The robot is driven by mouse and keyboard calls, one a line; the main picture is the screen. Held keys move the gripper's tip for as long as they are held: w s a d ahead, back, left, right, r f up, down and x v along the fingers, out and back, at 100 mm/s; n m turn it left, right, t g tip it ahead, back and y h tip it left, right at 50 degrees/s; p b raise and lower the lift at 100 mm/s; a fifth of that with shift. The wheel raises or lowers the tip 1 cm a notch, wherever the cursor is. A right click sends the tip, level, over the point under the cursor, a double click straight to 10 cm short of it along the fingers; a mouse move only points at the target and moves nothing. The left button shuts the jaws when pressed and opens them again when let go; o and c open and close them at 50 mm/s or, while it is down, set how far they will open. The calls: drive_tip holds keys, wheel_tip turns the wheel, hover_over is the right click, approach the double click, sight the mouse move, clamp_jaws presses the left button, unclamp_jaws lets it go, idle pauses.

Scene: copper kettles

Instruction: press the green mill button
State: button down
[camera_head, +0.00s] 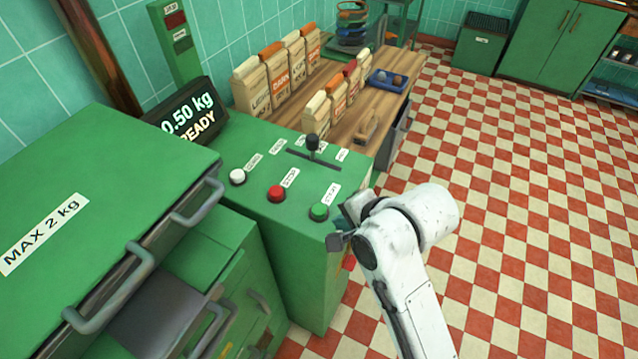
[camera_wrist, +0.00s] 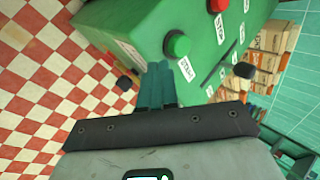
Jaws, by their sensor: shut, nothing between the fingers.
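The green mill button (camera_head: 319,211), with a START label, sits at the right front corner of the green mill's top panel (camera_head: 262,241). It also shows in the wrist view (camera_wrist: 177,44), just beyond my fingertips. My gripper (camera_head: 346,218) is at the right of the button, beside the panel's edge. In the wrist view my gripper (camera_wrist: 157,68) is shut, its two fingers together with nothing held. A small gap shows between the fingertips and the button; I cannot tell the exact depth.
A red button (camera_head: 276,193), a white button (camera_head: 237,176) and a black-knobbed lever (camera_head: 313,145) share the panel. A display (camera_head: 185,115) reads 0.50 kg READY. Paper bags (camera_head: 275,65) stand on a wooden counter behind. Checkered floor (camera_head: 520,180) at right is clear.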

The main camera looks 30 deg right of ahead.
drive_tip(key=w+a+r+m+t+p, duration=0.1)
drive_tip(key=w+r+m, duration=0.5)
drive_tip(key=r+m, duration=0.2)
drive_tip(key=shift+w+a+r+y+p, duration=0.15)
drive_tip(key=shift+a+r+y+p, duration=0.2)
drive_tip(key=shift+r, duration=0.25)
drive_tip(key=shift+f, duration=0.15)
drive_tip(key=b, duration=0.9)
hover_over(322, 212)
wheel_tip(322, 212, down, 6)
drive_tip(key=shift+f, duration=1.25)
drive_tip(key=shift+f, duration=0.1)
drive_tip(key=shift+f, duration=0.3)
